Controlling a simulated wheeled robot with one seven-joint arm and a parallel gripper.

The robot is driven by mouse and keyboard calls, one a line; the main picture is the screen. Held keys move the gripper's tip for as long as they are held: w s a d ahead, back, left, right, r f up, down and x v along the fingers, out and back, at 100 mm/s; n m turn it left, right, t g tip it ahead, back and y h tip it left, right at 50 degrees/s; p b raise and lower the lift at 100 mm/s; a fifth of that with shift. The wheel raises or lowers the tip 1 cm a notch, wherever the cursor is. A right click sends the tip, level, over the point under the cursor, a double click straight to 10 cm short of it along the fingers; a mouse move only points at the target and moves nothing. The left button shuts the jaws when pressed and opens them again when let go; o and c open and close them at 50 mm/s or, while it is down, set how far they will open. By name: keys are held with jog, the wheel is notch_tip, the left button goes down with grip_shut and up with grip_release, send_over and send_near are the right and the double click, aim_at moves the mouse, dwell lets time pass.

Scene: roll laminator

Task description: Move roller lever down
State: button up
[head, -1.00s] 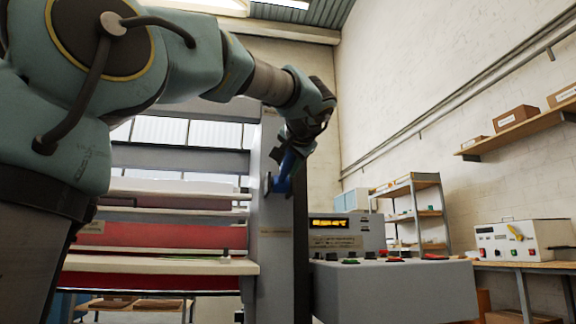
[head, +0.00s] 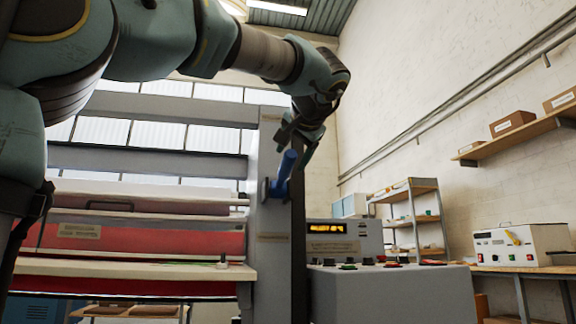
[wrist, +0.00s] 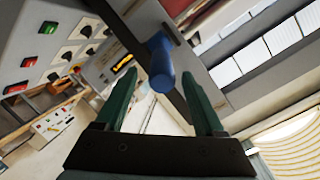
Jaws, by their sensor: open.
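The blue roller lever (head: 284,172) sticks out and up from its pivot on the grey side post of the laminator (head: 268,225). My gripper (head: 297,145) is at the lever's upper end, close to the post, with its fingers pointing down. In the wrist view the two green fingers are spread apart, and the rounded blue lever end (wrist: 161,68) shows in the gap near the fingertips. Neither finger clearly touches it. How deep the lever sits between the fingers is hard to tell.
A grey control console (head: 390,290) with several knobs and buttons stands right of the post, with a lit display unit (head: 342,240) behind it. The laminator's red rollers and pale bed (head: 130,272) lie left. A bench with a white device (head: 520,245) is farther right.

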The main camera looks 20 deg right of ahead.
jog(key=shift+v, duration=1.75)
jog(key=shift+s, duration=0.1)
